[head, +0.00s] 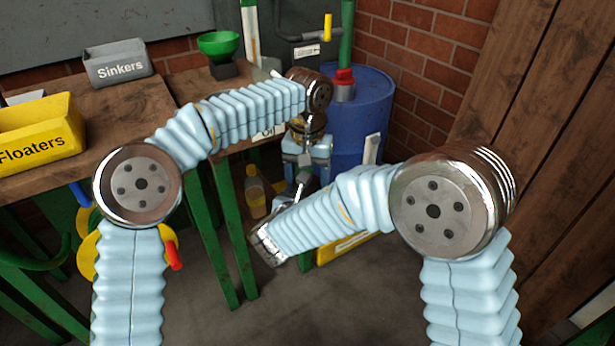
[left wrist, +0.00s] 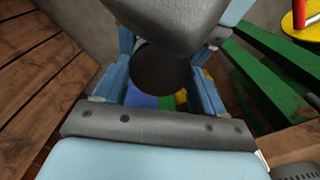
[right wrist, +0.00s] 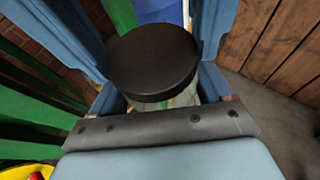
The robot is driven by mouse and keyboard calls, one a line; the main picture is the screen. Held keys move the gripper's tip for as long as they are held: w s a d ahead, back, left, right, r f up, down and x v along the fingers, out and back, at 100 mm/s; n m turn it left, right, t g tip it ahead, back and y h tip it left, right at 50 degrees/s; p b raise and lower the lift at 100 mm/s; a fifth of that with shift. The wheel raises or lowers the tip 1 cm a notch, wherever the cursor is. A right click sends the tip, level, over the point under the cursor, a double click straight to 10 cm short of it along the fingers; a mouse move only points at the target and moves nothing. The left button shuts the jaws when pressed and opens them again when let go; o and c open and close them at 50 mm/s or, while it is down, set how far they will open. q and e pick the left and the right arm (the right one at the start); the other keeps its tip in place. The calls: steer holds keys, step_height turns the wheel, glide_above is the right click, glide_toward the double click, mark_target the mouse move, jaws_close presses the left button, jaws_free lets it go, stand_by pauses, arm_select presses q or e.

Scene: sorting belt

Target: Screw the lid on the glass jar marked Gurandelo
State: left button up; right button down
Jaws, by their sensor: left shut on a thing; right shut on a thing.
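The black round lid (right wrist: 154,62) fills the middle of the right wrist view, with pale glass of the jar (right wrist: 184,97) just beneath it. No marking on the jar is readable, and I cannot tell whether the lid is threaded on. My right gripper (right wrist: 155,85) is shut around the jar, below the lid. In the left wrist view the dark lid (left wrist: 160,70) lies between the blue fingers of my left gripper (left wrist: 158,80), shut on it. In the head view the left gripper (head: 310,143) comes down from above, meeting the right one; the jar is mostly hidden there.
A wooden table (head: 125,108) carries a grey Sinkers bin (head: 118,68), a yellow Floaters bin (head: 35,138) and a green funnel (head: 218,45). A blue drum (head: 365,110) stands close behind my grippers. A yellowish bottle (head: 255,192) stands below. Floor in front is clear.

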arm_select(q)
steer(key=m, duration=1)
steer(key=o, duration=1.1)
steer(key=shift+o, duration=0.2)
steer(key=shift+s, duration=0.1)
steer(key=shift+r, duration=2.25)
